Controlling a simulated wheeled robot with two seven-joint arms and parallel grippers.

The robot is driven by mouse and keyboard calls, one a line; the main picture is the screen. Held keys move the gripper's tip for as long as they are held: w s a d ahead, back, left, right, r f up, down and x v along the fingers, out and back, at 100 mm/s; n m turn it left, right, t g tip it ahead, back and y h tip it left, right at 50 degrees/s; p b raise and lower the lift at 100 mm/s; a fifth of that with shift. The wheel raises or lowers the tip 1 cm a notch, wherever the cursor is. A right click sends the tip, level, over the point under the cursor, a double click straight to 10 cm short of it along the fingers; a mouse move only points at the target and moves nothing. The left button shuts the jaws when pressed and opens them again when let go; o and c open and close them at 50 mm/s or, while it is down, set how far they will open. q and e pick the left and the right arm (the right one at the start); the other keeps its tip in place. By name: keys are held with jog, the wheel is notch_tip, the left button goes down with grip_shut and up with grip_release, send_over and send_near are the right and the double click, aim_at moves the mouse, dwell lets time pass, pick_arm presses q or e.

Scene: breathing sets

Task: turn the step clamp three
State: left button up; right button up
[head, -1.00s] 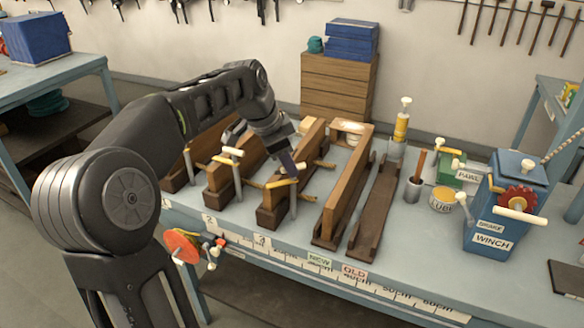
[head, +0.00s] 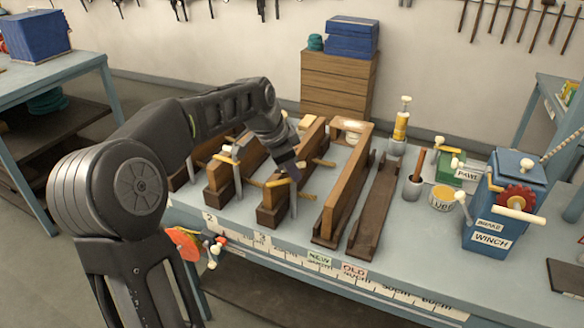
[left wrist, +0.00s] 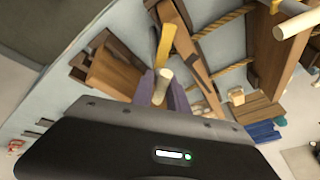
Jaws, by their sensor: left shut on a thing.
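Step clamp three (head: 268,214) is a brown wooden block stand on the bench above the label 3, with a grey upright post at its front. A yellow-cream handle bar (head: 277,183) lies across the top of that post. My left gripper (head: 291,170) comes down on the bar from behind. In the left wrist view the purple fingers (left wrist: 161,88) are shut around the pale bar end (left wrist: 164,74), and a yellow piece (left wrist: 163,45) stands beyond. The fingers partly hide the grip in the head view. My right gripper is not in view.
Another clamp stand (head: 224,192) is close on the left. A long wooden frame (head: 340,190) and a dark channel (head: 376,205) stand to the right, then a lubricant tin (head: 442,198) and the blue winch (head: 492,238).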

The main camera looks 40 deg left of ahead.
pick_arm(q)
grip_shut()
dwell(0.8)
jog(key=shift+n+b, duration=0.4)
jog(key=n+y+b, duration=0.1)
jog(key=n, duration=0.1)
jog(key=shift+d+n+y, duration=0.1)
jog(key=shift+n+y, duration=0.2)
jog(key=shift+n, duration=0.1)
jog(key=n+y+b, duration=0.1)
jog(key=n, duration=0.2)
jog(key=shift+d+g, duration=0.1)
jog(key=shift+g, duration=0.2)
jog(key=shift+n+y+b, duration=0.5)
jog(key=shift+n, duration=0.7)
jog(key=o, duration=0.7)
grip_release()
